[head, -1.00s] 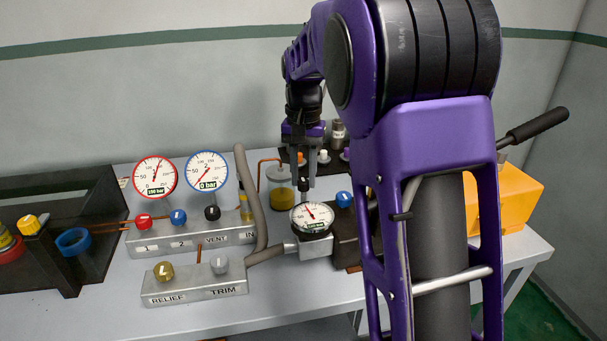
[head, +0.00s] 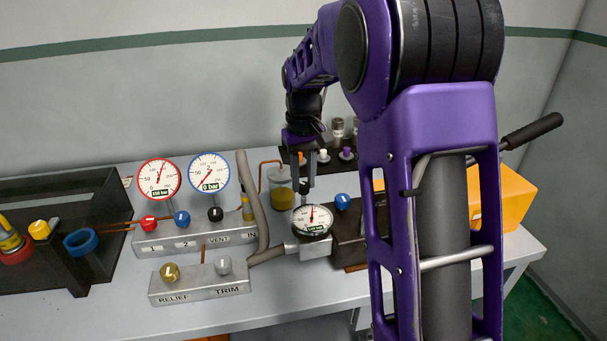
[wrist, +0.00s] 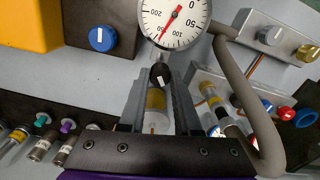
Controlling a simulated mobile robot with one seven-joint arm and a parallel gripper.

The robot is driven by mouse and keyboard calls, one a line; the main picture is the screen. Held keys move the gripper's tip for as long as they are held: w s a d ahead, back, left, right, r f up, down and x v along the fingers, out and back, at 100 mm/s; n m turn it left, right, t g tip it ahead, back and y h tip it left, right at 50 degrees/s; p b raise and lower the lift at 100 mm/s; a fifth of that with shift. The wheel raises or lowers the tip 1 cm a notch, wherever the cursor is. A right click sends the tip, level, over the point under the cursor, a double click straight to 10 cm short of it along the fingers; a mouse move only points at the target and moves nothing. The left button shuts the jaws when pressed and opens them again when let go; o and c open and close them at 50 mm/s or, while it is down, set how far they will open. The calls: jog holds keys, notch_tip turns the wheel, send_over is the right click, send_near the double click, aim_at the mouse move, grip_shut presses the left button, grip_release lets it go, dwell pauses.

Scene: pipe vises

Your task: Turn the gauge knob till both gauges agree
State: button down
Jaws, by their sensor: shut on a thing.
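The black-rimmed gauge (head: 312,219) sits on a metal pipe fitting at mid-bench. In the wrist view the same gauge (wrist: 175,20) appears inverted, its red needle close to the 150 mark. Just behind it, a black knob with a white mark (wrist: 160,75) sits between my fingertips. My gripper (head: 304,193) points down and is shut on this knob; the gauge's rim partly hides the contact in the head view. The red-rimmed gauge (head: 158,179) has a 150 bar label, and the blue-rimmed gauge (head: 209,173) a 0 bar label.
Red, blue and black knobs stand on the vent manifold (head: 190,238). The relief and trim block (head: 200,287) is in front. A grey hose (head: 250,195) runs close left of the gripper. A blue knob (head: 342,201) and a yellow box (head: 515,205) lie right.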

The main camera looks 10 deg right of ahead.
aim_at(303, 184)
jog(key=shift+n, duration=0.5)
jog(key=c, duration=0.6)
grip_release()
notch_tip(303, 184, up, 18)
jog(key=p, duration=0.3)
jog(key=shift+f, duration=0.25)
